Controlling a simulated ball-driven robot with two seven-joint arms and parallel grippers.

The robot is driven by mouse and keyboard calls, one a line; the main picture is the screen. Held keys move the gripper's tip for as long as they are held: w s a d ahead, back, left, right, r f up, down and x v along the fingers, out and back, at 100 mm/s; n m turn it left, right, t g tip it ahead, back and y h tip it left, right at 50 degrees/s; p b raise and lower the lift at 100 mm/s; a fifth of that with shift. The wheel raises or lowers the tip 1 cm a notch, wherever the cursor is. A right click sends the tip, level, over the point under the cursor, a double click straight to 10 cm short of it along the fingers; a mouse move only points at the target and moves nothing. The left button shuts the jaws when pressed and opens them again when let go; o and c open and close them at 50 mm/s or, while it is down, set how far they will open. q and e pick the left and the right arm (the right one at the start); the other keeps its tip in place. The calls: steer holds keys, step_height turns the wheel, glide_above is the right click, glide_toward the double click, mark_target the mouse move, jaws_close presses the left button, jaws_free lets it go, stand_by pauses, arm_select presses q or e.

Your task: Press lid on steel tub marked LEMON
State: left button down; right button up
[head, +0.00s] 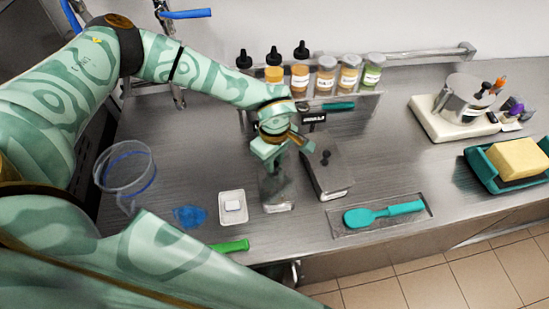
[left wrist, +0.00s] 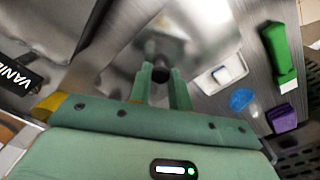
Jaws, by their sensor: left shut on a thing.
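My left gripper (head: 271,158) points down over a steel tub (head: 277,192) near the middle of the counter. In the left wrist view its fingertips (left wrist: 161,88) are shut on a dark round knob (left wrist: 160,73) on a shiny steel lid (left wrist: 178,48). The lid is at the tub's top; I cannot tell whether it is seated or slightly raised. A pale label shows low on the tub's front, too small to read. A second steel tub (head: 327,178) with a dark-knobbed lid stands close to the right. My right gripper is not in view.
A white dish (head: 232,207), blue patch (head: 189,217) and green handle (head: 232,246) lie left and in front. A teal spatula (head: 385,213) lies front right. Several bottles and jars (head: 325,75) line the back. A clear container (head: 126,168) is at left; a white scale (head: 452,120) at right.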

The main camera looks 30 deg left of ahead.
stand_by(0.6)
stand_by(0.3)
arm_select(q)
steer(key=c, duration=0.7)
jaws_free()
steer(key=shift+r+p, duration=3.3)
steer(key=shift+r, duration=0.2)
steer(key=shift+c, duration=0.5)
jaws_close()
